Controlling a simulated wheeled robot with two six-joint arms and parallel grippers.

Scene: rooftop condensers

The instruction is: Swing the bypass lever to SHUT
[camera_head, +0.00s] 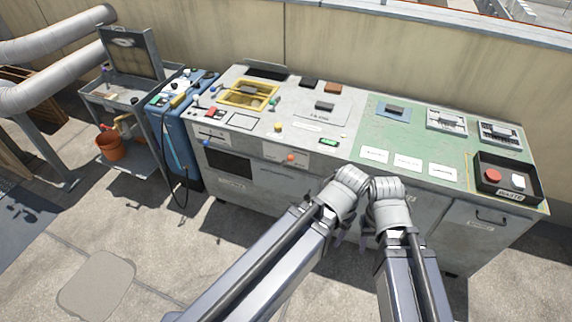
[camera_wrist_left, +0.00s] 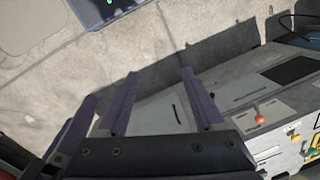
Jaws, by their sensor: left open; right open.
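An orange-knobbed lever (camera_head: 291,157) stands on a pale plate on the console's front face. It shows in the left wrist view (camera_wrist_left: 260,118) at the right; its lettering is too small to read. A blue-knobbed lever (camera_head: 207,142) is on another plate further left. I cannot tell from lettering which is the bypass lever. My left gripper (camera_wrist_left: 155,85) is open and empty, pointing down towards the floor, apart from both levers. My right gripper (camera_head: 364,240) hangs in front of the cabinet doors, its fingers mostly hidden behind the arms; it is open, with nothing seen in it.
The grey and green console (camera_head: 350,150) carries a yellow frame (camera_head: 248,94), small blocks, white cards and a black tray (camera_head: 507,178). A blue cabinet (camera_head: 176,125) with a hanging cable and a grey cart (camera_head: 128,92) stand left. The floor in front is clear.

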